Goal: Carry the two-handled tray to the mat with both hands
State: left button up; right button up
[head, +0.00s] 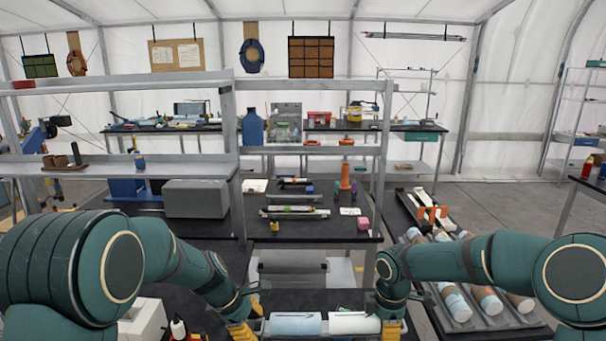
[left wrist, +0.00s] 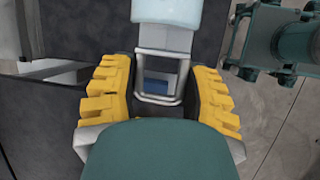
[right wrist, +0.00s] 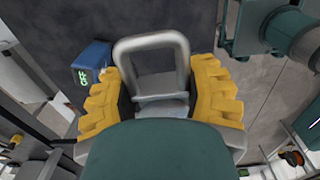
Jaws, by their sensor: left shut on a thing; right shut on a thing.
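The two-handled tray shows in the head view at the bottom centre, between my grippers, with a light-blue cylinder (head: 295,324) and a whitish cylinder (head: 354,323) lying on it. My left gripper (head: 240,331) is at its left end. In the left wrist view its yellow fingers sit on both sides of a grey metal handle (left wrist: 162,53). My right gripper (head: 391,329) is at the right end. In the right wrist view its fingers sit around the other grey handle (right wrist: 150,42). Most of the tray body is cut off or hidden. I cannot pick out the mat.
A dark workbench (head: 312,232) with tools, an orange bottle (head: 345,175) and a pink cube (head: 363,223) stands ahead. A rack of cylinders (head: 487,300) lies on the right. A blue box (right wrist: 92,60) with a green display shows in the right wrist view. Grey floor lies right.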

pick_arm(q)
jog(key=shift+s+f, duration=0.45)
jog(key=shift+s, duration=0.1)
pick_arm(e)
jog(key=shift+s+f, duration=0.4)
jog(key=shift+s, duration=0.1)
pick_arm(q)
jog(key=shift+r, duration=0.15)
pick_arm(e)
jog(key=shift+a+r, duration=0.1)
